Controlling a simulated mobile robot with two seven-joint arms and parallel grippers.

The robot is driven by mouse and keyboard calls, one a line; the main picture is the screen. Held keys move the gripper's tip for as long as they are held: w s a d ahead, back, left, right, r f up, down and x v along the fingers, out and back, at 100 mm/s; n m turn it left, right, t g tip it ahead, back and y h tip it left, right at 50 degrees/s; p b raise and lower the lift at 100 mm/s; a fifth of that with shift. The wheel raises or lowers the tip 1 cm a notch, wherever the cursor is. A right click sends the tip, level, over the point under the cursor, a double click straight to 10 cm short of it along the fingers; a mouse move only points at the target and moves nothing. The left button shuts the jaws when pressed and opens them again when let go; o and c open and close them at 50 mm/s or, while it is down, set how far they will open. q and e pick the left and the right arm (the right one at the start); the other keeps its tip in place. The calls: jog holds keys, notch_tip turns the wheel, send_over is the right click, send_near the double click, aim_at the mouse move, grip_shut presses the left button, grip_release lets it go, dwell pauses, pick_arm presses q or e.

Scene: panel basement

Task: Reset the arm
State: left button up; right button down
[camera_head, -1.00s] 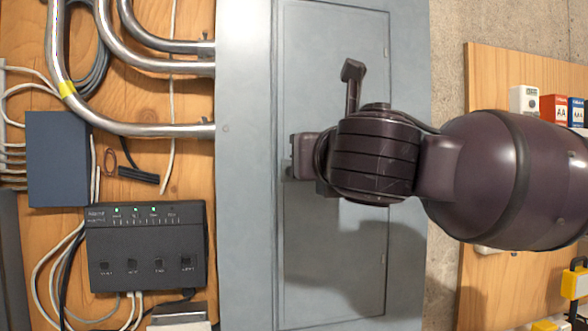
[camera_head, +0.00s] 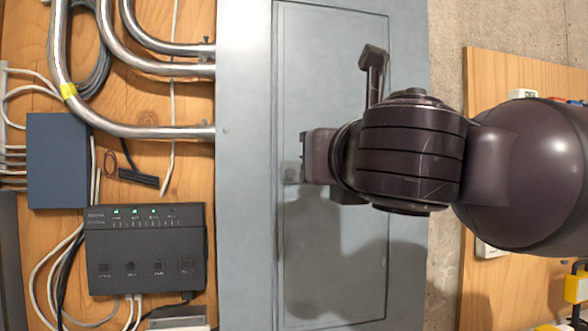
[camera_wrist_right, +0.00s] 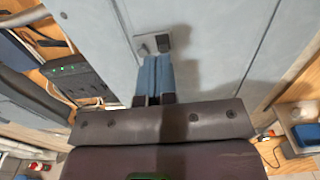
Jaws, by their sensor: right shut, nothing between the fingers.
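My right arm comes in from the right in the head view and stands in front of a grey electrical panel (camera_head: 245,250). Its wrist hides most of the right gripper there. In the right wrist view, the gripper (camera_wrist_right: 157,68) shows two blue fingers side by side, shut and empty. Their tips are close to a small grey latch (camera_wrist_right: 153,43) on the panel door; I cannot tell whether they touch it. The latch also shows in the head view (camera_head: 291,171), just left of my wrist. The panel door (camera_head: 330,270) looks shut. My left gripper is not in view.
Metal conduits (camera_head: 150,131), a blue box (camera_head: 57,160) and a black network device (camera_head: 146,250) with green lights are on the wooden board at left. A second wooden board (camera_head: 500,290) with small items is at right, partly behind my arm.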

dwell(0.3)
jog(key=d+f+m+g+h, duration=0.1)
jog(key=d+f+m+g, duration=0.3)
jog(key=f+m, duration=1)
jog(key=d+f+m+g+h, duration=0.15)
jog(key=d+f+m, duration=0.45)
jog(key=f, duration=1.7)
jog(key=s+d+f+m+g+h, duration=0.2)
jog(key=s+d+f+m+g, duration=0.2)
jog(key=s+d+f+m, duration=0.7)
jog(key=s+d+f+m+g+h, duration=0.2)
jog(key=s+d+f+m+g, duration=0.3)
jog(key=s+f+m, duration=0.6)
jog(key=w+f+n+t, duration=0.3)
jog(key=f+t, duration=0.6)
jog(key=f, duration=0.3)
jog(key=shift+w+d+f+y+b, duration=0.15)
jog(key=shift+w+d+y+b, duration=0.25)
jog(key=shift+w, duration=0.3)
